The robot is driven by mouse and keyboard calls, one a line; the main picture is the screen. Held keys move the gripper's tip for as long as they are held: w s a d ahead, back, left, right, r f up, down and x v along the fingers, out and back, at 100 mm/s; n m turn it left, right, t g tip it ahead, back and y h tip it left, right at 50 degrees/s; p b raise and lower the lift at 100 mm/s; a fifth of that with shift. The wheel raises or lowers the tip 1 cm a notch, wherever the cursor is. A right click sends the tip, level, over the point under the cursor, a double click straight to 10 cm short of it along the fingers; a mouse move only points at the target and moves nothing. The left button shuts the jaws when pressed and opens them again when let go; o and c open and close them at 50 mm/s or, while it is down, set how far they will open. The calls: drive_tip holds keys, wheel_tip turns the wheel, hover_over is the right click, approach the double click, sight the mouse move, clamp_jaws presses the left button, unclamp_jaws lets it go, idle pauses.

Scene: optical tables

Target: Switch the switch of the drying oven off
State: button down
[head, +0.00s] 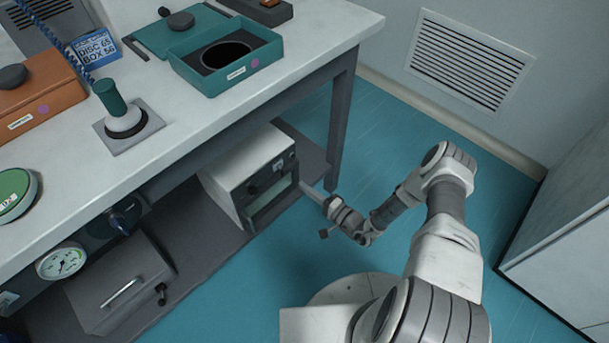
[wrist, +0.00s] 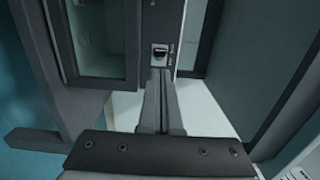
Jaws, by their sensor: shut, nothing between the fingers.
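The drying oven (head: 235,167) is a white box with a dark front and a glass window, standing on the low shelf under the table. Its front also shows in the wrist view, with the glass door (wrist: 100,38) at upper left. The switch (wrist: 160,52) is a small dark rocker with a light edge on the grey panel strip beside the door. My gripper (wrist: 158,74) is shut and empty, its fingertips just below the switch in the wrist view. Whether they touch the panel I cannot tell. In the head view my gripper (head: 304,187) is at the oven's front right edge.
The white tabletop (head: 290,60) overhangs the oven, and a grey table leg (head: 340,125) stands close behind my gripper. A grey box with a handle (head: 120,285) and a round gauge (head: 62,261) are at lower left. The blue floor (head: 390,120) around my arm is clear.

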drive_tip(key=shift+s+a+p, duration=0.15)
drive_tip(key=shift+s+p, duration=0.05)
drive_tip(key=shift+s, duration=0.85)
drive_tip(key=shift+s+a+p, duration=0.1)
drive_tip(key=shift+s+p, duration=0.1)
drive_tip(key=shift+s, duration=0.8)
wheel_tip(320, 180, up, 28)
drive_tip(key=s+a+n+g, duration=0.1)
drive_tip(key=s+n+g, duration=0.1)
drive_tip(key=n+g, duration=1)
drive_tip(key=s+d+r+m+t+h, duration=0.1)
drive_tip(key=s+d+r+t+h, duration=0.1)
drive_tip(key=s+d+r+h, duration=0.65)
drive_tip(key=s+d+r+m+t+h, duration=0.2)
drive_tip(key=s+d+r+t+h, duration=0.15)
drive_tip(key=s+r, duration=0.9)
wheel_tip(320, 180, up, 23)
drive_tip(key=w+p, duration=0.2)
drive_tip(key=p, duration=1.8)
drive_tip(key=shift+w+a+g+h, duration=0.25)
drive_tip(key=shift+g+h, duration=0.1)
drive_tip(key=shift+h, duration=0.05)
